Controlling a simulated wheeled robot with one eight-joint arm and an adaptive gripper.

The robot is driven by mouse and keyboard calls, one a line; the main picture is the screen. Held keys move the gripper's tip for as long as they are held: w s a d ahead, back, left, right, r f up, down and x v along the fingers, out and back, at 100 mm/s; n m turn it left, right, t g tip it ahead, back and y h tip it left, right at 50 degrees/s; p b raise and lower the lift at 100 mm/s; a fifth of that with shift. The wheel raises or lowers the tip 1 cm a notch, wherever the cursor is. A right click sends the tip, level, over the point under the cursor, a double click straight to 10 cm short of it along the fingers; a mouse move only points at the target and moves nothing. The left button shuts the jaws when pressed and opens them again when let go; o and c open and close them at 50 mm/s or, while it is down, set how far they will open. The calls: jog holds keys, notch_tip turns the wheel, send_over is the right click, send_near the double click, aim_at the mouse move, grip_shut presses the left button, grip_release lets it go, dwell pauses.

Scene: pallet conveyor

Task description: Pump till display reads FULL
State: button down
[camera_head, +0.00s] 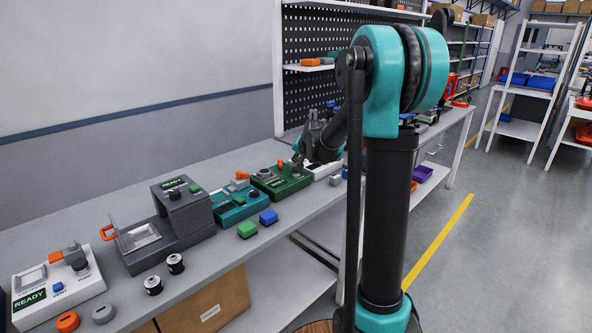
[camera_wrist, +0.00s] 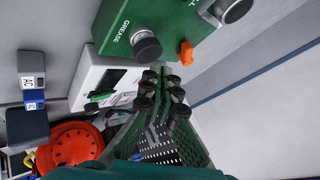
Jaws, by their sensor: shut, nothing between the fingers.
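My gripper (camera_head: 298,160) is shut and empty, low over the bench by the dark green box (camera_head: 282,182). In the wrist view its fingertips (camera_wrist: 162,78) are just beside that green box (camera_wrist: 170,20), near a black knob (camera_wrist: 146,47) labelled GREASE and an orange lever (camera_wrist: 186,53). I cannot tell whether they touch it. A second label on it is cut off, ending in LL. No display reading FULL is visible. A white box (camera_head: 85,292) at the front left has a display (camera_head: 30,299) reading READY, a blue VENT button (camera_head: 58,287) and an orange-ended handle (camera_head: 56,257).
A grey press-like unit (camera_head: 190,222) also shows READY. A white box (camera_wrist: 88,75) adjoins the green one. The pegboard (camera_head: 325,50) stands behind.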

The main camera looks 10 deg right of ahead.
jog(key=shift+f, duration=0.15)
jog(key=shift+f, duration=0.3)
jog(key=shift+f, duration=0.7)
dwell(1.1)
jog(key=shift+r, duration=1.15)
jog(key=shift+r, duration=2.5)
